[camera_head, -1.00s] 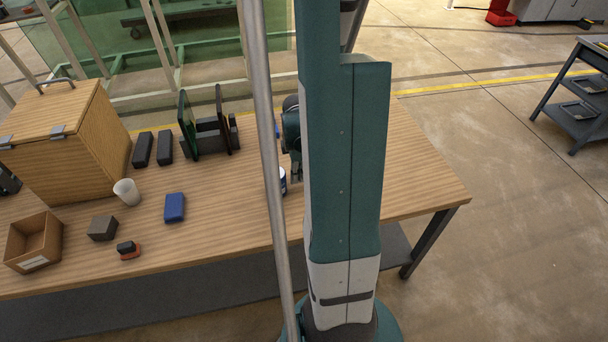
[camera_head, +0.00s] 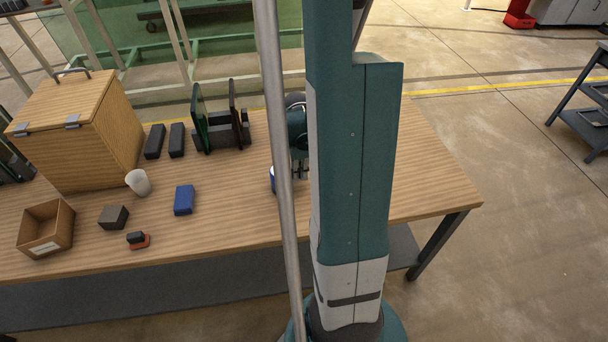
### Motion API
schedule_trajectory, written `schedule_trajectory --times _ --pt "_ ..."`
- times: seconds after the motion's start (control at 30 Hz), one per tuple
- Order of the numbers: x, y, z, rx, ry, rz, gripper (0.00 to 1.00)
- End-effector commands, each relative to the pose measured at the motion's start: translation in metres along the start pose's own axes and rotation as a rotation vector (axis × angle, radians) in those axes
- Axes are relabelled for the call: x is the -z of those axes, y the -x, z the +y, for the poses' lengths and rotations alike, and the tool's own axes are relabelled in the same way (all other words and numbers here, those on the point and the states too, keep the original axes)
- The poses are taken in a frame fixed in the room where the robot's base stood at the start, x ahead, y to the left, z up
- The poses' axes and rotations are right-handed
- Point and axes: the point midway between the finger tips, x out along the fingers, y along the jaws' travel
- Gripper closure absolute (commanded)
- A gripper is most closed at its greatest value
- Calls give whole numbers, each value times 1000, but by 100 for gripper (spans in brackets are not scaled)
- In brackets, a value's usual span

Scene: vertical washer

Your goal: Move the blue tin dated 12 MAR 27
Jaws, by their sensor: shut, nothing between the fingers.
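A blue and white round thing, likely a blue tin (camera_head: 273,179), stands on the wooden table, mostly hidden behind a grey pole. No date can be read on it. My gripper (camera_head: 300,173) points down just right of the pole, beside the tin. Its dark fingers are small in view and shut, with nothing seen between them. Whether they touch the tin cannot be told. A flat blue box (camera_head: 184,200) lies farther left on the table (camera_head: 235,205).
Left are a wooden cabinet (camera_head: 80,135), an open box (camera_head: 47,228), a white cup (camera_head: 138,182), a grey block (camera_head: 113,217) and a small black-and-red item (camera_head: 138,240). Behind stand a dark rack (camera_head: 222,135) and two dark blocks (camera_head: 155,142). The table's right end is clear.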

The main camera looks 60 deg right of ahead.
Motion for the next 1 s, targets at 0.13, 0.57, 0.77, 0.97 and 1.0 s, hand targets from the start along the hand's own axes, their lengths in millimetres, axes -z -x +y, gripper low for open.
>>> schedule_trajectory --times 0.13,0.57,0.77,0.97,1.0 --pt "20 -1 -1 0 4 0 100" --pt "72 -1 0 0 3 0 100" --pt "97 -1 0 0 4 1 100" --pt "122 -1 0 0 3 0 100" --pt "127 -1 0 0 4 0 100"
